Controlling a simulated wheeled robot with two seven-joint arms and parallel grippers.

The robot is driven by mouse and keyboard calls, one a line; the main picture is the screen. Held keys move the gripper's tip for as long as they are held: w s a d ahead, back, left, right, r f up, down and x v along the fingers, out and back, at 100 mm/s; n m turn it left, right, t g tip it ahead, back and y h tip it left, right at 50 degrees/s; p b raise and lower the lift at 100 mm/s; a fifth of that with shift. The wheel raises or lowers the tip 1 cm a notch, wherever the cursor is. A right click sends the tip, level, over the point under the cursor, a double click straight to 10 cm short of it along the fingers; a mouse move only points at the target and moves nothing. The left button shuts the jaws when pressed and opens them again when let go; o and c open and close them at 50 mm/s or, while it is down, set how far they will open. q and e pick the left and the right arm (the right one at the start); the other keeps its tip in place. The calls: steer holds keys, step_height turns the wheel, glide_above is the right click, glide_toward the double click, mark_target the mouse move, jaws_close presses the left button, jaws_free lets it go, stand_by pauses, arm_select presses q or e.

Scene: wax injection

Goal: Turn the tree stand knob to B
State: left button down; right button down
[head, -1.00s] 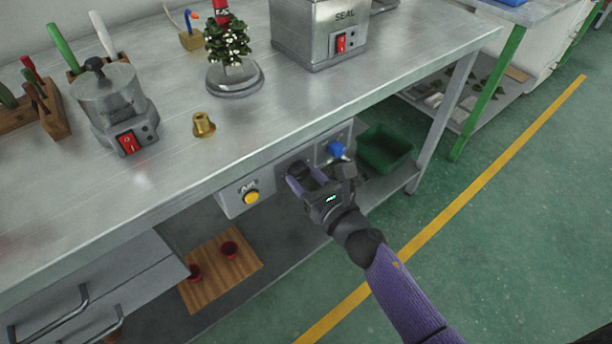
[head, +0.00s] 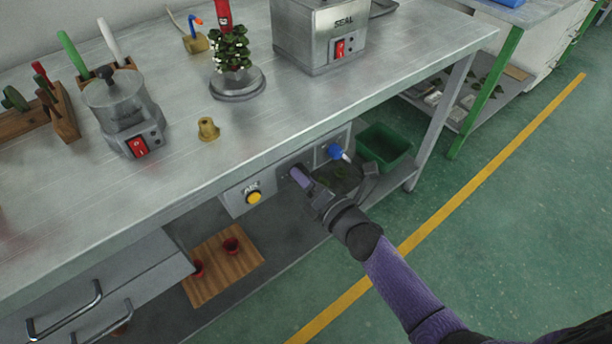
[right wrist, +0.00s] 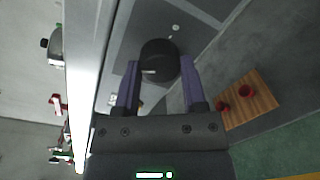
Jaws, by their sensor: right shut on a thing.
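The black round knob (right wrist: 158,62) is on the grey panel under the table's front edge. In the right wrist view it sits between the two purple fingers of my right gripper (right wrist: 160,85), with a short pale mark on its lower left face. My right gripper (head: 305,178) is shut on the knob; in the head view the gripper mostly hides it. The letters around the knob are too small or hidden to read. The tree of green wax pieces (head: 231,50) with a red top stands on a round grey base (head: 238,86) on the table. My left gripper is not in view.
The panel also carries a yellow button (head: 254,197) and a blue fitting (head: 335,151). A green bin (head: 384,146) is to the right on the lower shelf. A wooden board (head: 222,265) with red cups lies below. A brass piece (head: 208,129) stands on the table.

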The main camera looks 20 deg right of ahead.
steer(key=shift+d+f+m+y+p, duration=0.1)
steer(key=shift+m+y+p, duration=0.45)
steer(key=shift+m, duration=4.8)
steer(key=shift+m+y+p, duration=0.15)
steer(key=shift+m+p, duration=0.65)
steer(key=shift+m, duration=4.55)
steer(key=shift+c, duration=0.8)
jaws_free()
